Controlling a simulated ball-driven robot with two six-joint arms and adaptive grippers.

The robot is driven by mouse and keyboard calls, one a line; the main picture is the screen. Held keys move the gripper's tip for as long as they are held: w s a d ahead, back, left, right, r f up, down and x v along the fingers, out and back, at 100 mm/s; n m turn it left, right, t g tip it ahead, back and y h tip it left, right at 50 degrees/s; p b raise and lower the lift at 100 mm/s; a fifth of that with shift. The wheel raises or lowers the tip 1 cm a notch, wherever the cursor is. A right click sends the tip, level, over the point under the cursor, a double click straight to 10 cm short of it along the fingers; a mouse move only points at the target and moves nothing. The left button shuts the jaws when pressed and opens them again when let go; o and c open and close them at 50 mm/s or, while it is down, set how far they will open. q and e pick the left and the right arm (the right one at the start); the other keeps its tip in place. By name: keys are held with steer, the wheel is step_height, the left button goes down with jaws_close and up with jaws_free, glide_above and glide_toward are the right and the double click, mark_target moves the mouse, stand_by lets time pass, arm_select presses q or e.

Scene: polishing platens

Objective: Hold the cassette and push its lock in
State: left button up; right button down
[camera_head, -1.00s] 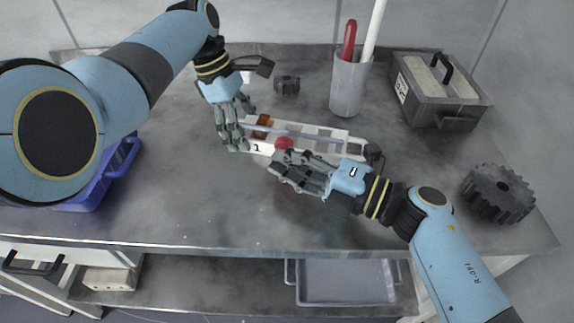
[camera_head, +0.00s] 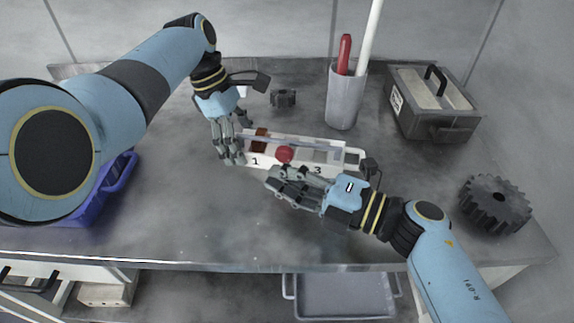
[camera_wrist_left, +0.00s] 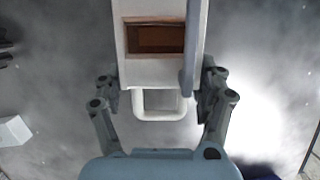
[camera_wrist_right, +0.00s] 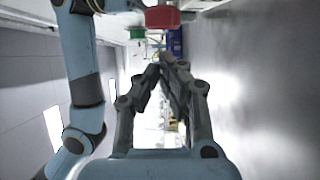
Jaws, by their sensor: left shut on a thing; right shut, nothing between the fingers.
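The white cassette (camera_head: 342,157), numbered 1 and 3 on its front, lies on the grey bench with a reddish-brown piece in its left compartment. My left gripper (camera_head: 235,146) is shut on its left end; in the left wrist view the fingers flank the end with a white loop (camera_wrist_left: 160,115). The red lock (camera_head: 285,153) sits at the cassette's front and also shows in the right wrist view (camera_wrist_right: 162,17). My right gripper (camera_head: 270,176) is shut and empty, just in front of the cassette, its fingertips apart from the lock. How deep the lock sits I cannot tell.
A grey cup (camera_head: 345,100) with a red-handled tool and a white rod stands behind. A dark lidded box (camera_head: 436,108) is back right, a black gear (camera_head: 495,203) at right. A blue bin (camera_head: 105,190) is at left. The front bench middle is clear.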

steer(key=v, duration=0.3)
steer(key=s+v, duration=0.1)
steer(key=v, duration=0.6)
steer(key=shift+s+a, duration=0.1)
steer(key=shift+s, duration=0.15)
arm_select(q)
steer(key=o, duration=1.4)
